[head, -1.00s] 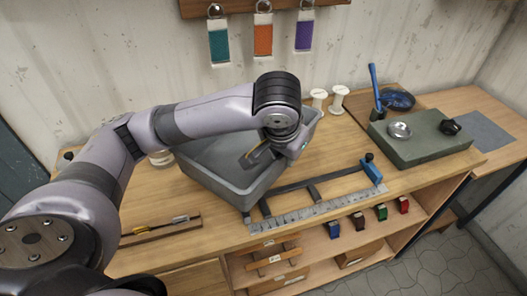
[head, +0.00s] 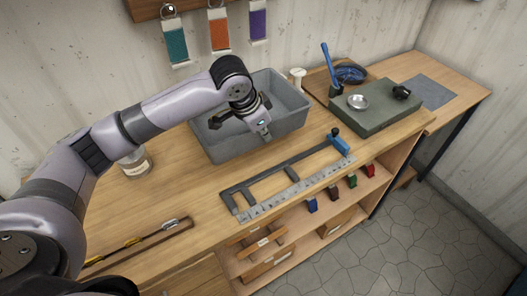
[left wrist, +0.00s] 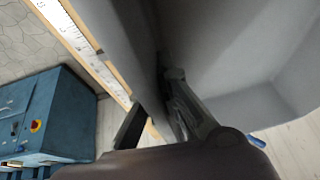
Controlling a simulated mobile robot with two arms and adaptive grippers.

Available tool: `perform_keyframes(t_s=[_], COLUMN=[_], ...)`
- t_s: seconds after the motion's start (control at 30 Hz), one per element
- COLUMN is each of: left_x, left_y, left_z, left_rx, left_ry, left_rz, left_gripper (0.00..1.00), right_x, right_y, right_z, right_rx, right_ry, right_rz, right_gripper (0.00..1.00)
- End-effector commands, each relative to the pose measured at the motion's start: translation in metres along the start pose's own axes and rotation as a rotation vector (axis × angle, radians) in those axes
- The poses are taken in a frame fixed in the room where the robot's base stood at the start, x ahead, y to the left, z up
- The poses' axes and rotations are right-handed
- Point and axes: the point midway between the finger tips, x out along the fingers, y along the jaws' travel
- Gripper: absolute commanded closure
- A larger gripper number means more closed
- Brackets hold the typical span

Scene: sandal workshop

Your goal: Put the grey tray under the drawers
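The grey tray (head: 286,127) is at the back of the bench, upright and empty-looking, its long front wall nearly parallel to the ruler. I cannot tell whether it rests on the wood or hangs just above it. My left gripper (head: 258,120) is at the middle of its front wall. In the left wrist view, the tray (left wrist: 235,55) has its wall between the dark fingers (left wrist: 158,92), one inside and one outside; they appear shut on it. Wooden drawers with pale labels (head: 266,264) show under the bench top. My right gripper is out of view.
A dark clamp-like frame (head: 240,187) and a ruler (head: 297,188) lie in front of the tray. A jar (head: 135,163) stands to its left, a spool (head: 297,78) behind it. A green slab (head: 375,112) is to the right. The bench left of the tray is partly clear.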

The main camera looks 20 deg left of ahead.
Motion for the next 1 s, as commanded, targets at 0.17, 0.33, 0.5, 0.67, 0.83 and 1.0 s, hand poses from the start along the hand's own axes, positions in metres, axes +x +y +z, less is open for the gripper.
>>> perform_keyframes(t_s=[0.17, 0.33, 0.5, 0.67, 0.83, 1.0], left_x=[0.028, 0.041, 0.064, 0.076, 0.076, 0.079], left_y=[0.002, 0.004, 0.006, 0.007, 0.007, 0.007], left_z=[0.011, 0.016, 0.026, 0.031, 0.031, 0.032], left_rx=[0.000, 0.000, 0.000, 0.001, 0.001, 0.000], left_ry=[0.002, 0.001, -0.001, 0.003, 0.004, 0.003], left_rz=[-0.002, -0.002, -0.001, -0.003, -0.003, -0.002], left_gripper=[1.00, 1.00, 1.00, 1.00, 1.00, 1.00], right_x=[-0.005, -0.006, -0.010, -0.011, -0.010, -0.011], right_y=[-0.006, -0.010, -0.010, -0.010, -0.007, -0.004], right_z=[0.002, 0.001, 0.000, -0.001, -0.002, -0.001], right_rx=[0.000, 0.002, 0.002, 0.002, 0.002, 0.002], right_ry=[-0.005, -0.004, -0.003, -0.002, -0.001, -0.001], right_rz=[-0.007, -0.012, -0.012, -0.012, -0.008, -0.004], right_gripper=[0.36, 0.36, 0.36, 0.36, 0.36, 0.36])
